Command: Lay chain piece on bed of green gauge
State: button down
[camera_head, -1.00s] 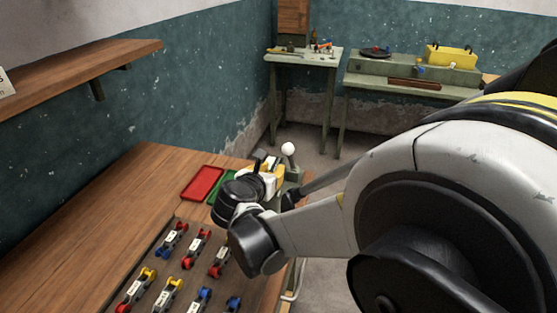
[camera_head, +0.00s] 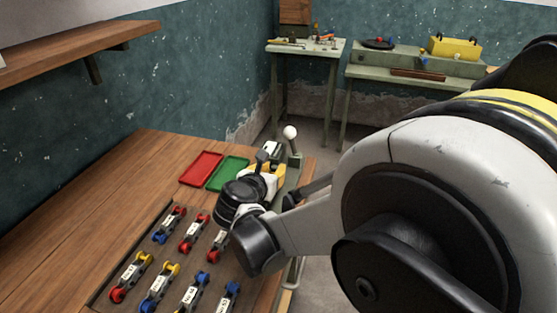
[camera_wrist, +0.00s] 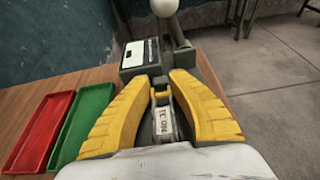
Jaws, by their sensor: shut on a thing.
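My gripper (camera_wrist: 163,88), with yellow fingers, is shut on a chain piece (camera_wrist: 164,124) that has a pale lettered label and a yellowish end. In the head view my gripper (camera_head: 274,168) is over the right edge of the workbench, and the chain piece is hidden there. The grey-green gauge (camera_wrist: 180,63), with a white-knobbed lever and a pale display box, stands just beyond the fingertips. It also shows in the head view (camera_head: 294,171). The fingers hide much of its bed, so I cannot tell whether the piece touches it.
A red tray (camera_head: 201,168) and a green tray (camera_head: 228,173) lie left of my gripper. Several chain pieces with red, blue and yellow ends lie on a dark board (camera_head: 148,236) in front. The left part of the wooden workbench (camera_head: 80,215) is clear.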

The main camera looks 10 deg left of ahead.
jog(key=c, duration=1.2)
grip_release()
jog(key=shift+s+r, duration=0.1)
jog(key=shift+s, duration=0.05)
jog(key=v, duration=0.7)
jog(key=shift+d, duration=0.3)
jog(key=s+d+r+m+g+h, duration=0.1)
jog(key=s+d+m+g, duration=0.1)
jog(key=d+m, duration=0.75)
jog(key=s+d+r+m+g, duration=0.15)
jog(key=d+m, duration=0.45)
jog(key=d, duration=0.7)
jog(key=s+d+f+m+g+y, duration=0.2)
jog(key=s+d+m, duration=0.9)
jog(key=m, duration=0.8)
jog(key=s, duration=0.3)
jog(key=shift+s+d+m+g, duration=0.25)
jog(key=shift+m+g, duration=0.1)
